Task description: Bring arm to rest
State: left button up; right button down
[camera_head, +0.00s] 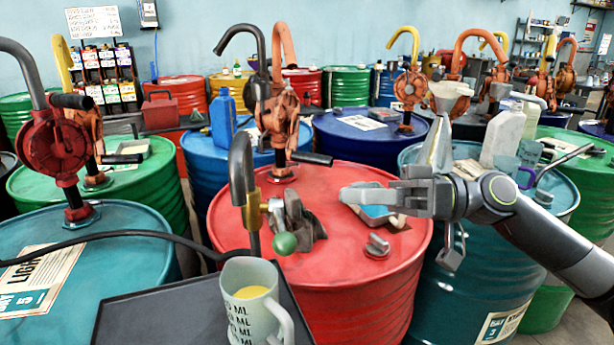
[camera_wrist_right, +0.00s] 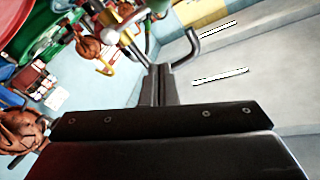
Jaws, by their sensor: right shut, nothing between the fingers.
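My right gripper (camera_head: 350,196) reaches in from the right over the red barrel (camera_head: 350,300). Its fingers are shut and empty. In the right wrist view the two dark fingertips (camera_wrist_right: 159,72) meet with nothing between them. A blue-and-grey tray-like item (camera_head: 378,212) shows just below the fingers on the barrel top; the gripper partly hides it. A pale measuring jug (camera_head: 238,312) with yellow liquid stands upright at the front, under a grey curved spout (camera_head: 240,165) and a valve with a green ball (camera_head: 285,243). My left gripper is not in view.
A teal barrel (camera_head: 460,300) stands right of the red one, with a funnel (camera_head: 450,90) and a white bottle (camera_head: 503,135) near my right arm. A dark platform (camera_head: 130,315) bears the jug. Several barrels with hand pumps crowd the back and left.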

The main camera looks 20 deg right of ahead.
jog(key=s+f+m+t+h, duration=0.1)
jog(key=s+f+h, duration=0.3)
jog(key=f, duration=1.3)
jog(key=s+f+m+h, duration=0.25)
jog(key=f+h, duration=0.35)
jog(key=f, duration=1.1)
jog(key=s+d+f+m+g+h, duration=0.25)
jog(key=s+d+f+h, duration=0.2)
jog(key=s, duration=0.25)
jog(key=s+d+f+m+g+h, duration=0.1)
jog(key=s+d+f+m+h, duration=0.2)
jog(key=s+f+h, duration=0.3)
notch_tip(320, 180, down, 20)
jog(key=s+d+r+g+y+p, duration=0.1)
jog(key=s+d+y+p, duration=0.1)
jog(key=p, duration=0.4)
jog(key=s+a+f+g+p, duration=0.1)
jog(key=s+f+p, duration=0.3)
jog(key=s+f, duration=0.6)
jog(key=s, duration=0.4)
jog(key=shift+a, duration=0.2)
